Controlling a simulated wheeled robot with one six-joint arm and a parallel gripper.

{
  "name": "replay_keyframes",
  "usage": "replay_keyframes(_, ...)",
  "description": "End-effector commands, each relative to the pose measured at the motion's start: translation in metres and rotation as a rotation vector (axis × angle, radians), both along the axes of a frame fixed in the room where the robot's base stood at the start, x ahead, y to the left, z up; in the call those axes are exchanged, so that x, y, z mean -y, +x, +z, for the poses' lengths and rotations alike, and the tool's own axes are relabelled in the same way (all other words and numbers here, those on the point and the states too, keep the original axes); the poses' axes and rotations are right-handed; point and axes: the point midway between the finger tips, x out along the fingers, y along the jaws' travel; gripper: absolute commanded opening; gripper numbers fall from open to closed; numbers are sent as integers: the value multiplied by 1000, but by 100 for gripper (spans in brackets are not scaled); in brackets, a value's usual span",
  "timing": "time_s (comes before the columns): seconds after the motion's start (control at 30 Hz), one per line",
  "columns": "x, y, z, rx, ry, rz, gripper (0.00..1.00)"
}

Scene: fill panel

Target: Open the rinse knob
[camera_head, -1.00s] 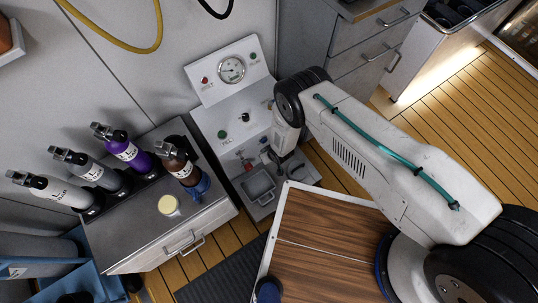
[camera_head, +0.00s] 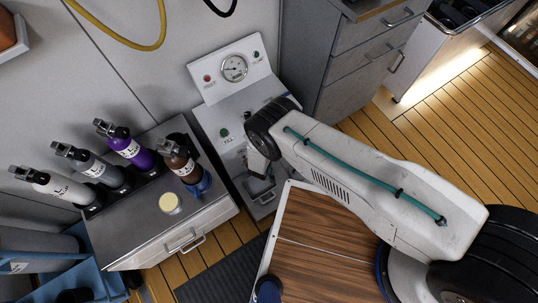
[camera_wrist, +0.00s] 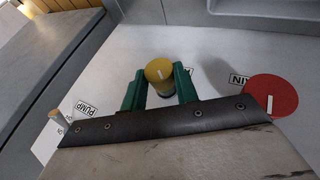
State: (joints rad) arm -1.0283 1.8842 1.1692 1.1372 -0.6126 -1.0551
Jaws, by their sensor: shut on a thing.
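In the wrist view a yellow round knob (camera_wrist: 158,71) with a white line on its top stands on the pale panel. My gripper (camera_wrist: 160,86) has one green finger on each side of it and is shut on it. Its label is mostly hidden by the fingers, so I cannot read whether it is the rinse knob. In the head view my arm and wrist cover this spot on the grey fill panel (camera_head: 205,112).
A red knob (camera_wrist: 271,95) with a white line is right of my gripper. A small yellowish knob (camera_wrist: 57,117) near a PUMP label is at left. The panel carries a gauge (camera_head: 234,68) and a green button (camera_head: 224,132). Several bottles stand on the cabinet (camera_head: 160,240) to the left.

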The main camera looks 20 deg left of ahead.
Motion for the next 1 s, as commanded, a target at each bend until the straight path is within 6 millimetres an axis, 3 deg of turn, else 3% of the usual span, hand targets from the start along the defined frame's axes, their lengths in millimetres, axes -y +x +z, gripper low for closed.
replay_keyframes(0.67, -3, 1, 1, 53, -39, 2, 7)
replay_keyframes(0.7, -3, 1, 1, 53, -38, 1, 35)
replay_keyframes(0.77, -3, 1, 0, 53, -38, 1, 51)
replay_keyframes(1.0, -2, 0, 0, 51, -40, 1, 51)
